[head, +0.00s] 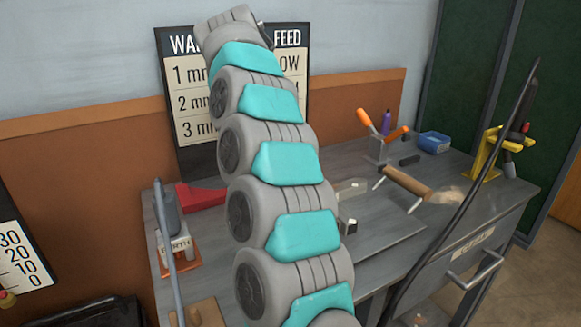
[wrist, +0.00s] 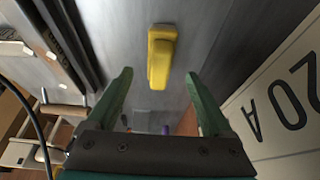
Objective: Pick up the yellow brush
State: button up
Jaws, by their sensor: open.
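A small yellow object (wrist: 161,58), which looks like the yellow brush, shows in the upper middle of the wrist view. It lies against a plain grey surface (wrist: 122,35). Its bristles cannot be made out. My gripper (wrist: 159,76) is open, with its two green fingers apart and nothing held between them. The yellow object lines up with the gap between the fingers and appears beyond the tips. In the head view my arm hides the middle of the bench, and I cannot make out this object or the gripper fingers there.
The grey workbench (head: 400,242) carries a brown cylinder (head: 408,183), orange-handled tools (head: 381,128), a blue tray (head: 433,142), a red part (head: 200,196) and a yellow tool holder (head: 489,150). A sign marked 20 A (wrist: 285,110) is on the right of the wrist view.

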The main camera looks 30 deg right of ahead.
jog(key=shift+p+x, duration=0.35)
jog(key=shift+x, duration=2.85)
grip_shut()
